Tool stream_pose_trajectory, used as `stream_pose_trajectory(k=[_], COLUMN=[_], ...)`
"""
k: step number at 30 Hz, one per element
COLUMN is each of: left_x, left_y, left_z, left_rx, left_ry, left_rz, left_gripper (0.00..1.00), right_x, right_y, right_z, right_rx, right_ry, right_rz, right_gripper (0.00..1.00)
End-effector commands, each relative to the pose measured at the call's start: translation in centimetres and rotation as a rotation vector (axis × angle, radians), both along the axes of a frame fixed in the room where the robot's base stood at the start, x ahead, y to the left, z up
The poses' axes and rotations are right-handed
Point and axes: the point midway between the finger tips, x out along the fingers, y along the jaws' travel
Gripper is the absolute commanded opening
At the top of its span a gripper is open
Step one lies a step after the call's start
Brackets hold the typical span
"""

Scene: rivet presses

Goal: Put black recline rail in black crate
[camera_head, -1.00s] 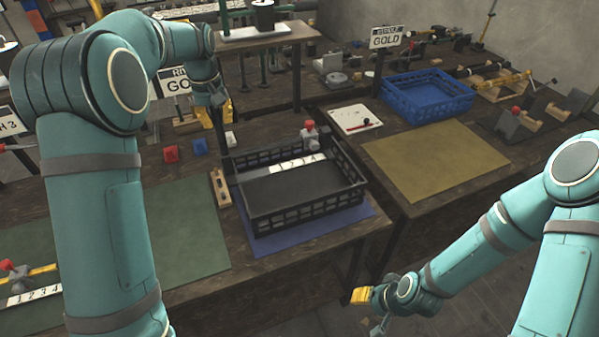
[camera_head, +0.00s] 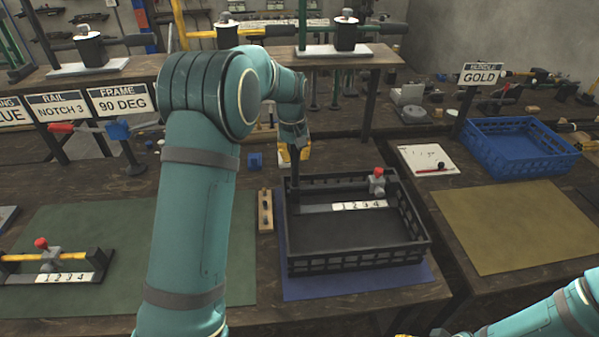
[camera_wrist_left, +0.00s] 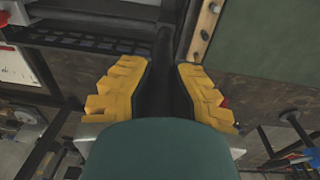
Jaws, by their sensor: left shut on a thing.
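The black recline rail (camera_head: 318,208) is inside the black crate (camera_head: 355,262), along its far side. It bears a white 1-2-3-4 strip and a red-knobbed slider. A dark upright bar (camera_head: 295,178) stands at its left end. My left gripper (camera_head: 293,153) is shut on this bar above the crate's far left corner. In the left wrist view the dark bar (camera_wrist_left: 165,70) runs between the yellow fingers. I cannot tell whether the rail touches the crate floor. My right arm is at the lower right; only a yellow bit of its gripper (camera_head: 405,335) shows at the bottom edge.
The crate stands on a blue mat (camera_head: 340,287). A similar rail with a yellow bar (camera_head: 50,262) lies on the green mat (camera_head: 110,225). A small wooden block (camera_head: 265,210) lies left of the crate. A blue crate (camera_head: 515,150) and bare yellow mat (camera_head: 510,220) are at right.

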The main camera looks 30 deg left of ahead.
Motion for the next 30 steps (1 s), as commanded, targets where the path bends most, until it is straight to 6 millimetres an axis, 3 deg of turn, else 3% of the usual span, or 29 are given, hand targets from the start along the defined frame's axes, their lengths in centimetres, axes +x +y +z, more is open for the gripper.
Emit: stream_pose_trajectory(k=[10,20,21,23,30], left_x=[0.0,0.0,0.0,0.0,0.0], left_y=[0.0,0.0,0.0,0.0,0.0], left_z=[-4.5,-4.8,-4.9,-4.9,-4.9], left_rx=[-0.001,-0.001,-0.001,-0.001,-0.001], left_ry=[0.000,-0.002,0.001,0.001,0.001], left_rz=[0.000,0.000,0.000,0.000,0.000], left_gripper=[0.00,0.00,0.23,0.40,0.40], right_x=[-0.2,-0.2,-0.2,-0.2,-0.2], right_y=[0.0,0.0,0.0,0.0,0.0], right_z=[-0.6,-0.6,-0.7,-0.6,-0.6], right_rx=[0.001,0.001,0.001,0.001,0.001], right_ry=[0.005,0.005,0.005,0.005,0.005], right_rz=[0.004,0.004,0.004,0.004,0.004], right_gripper=[0.47,0.47,0.47,0.47,0.47])
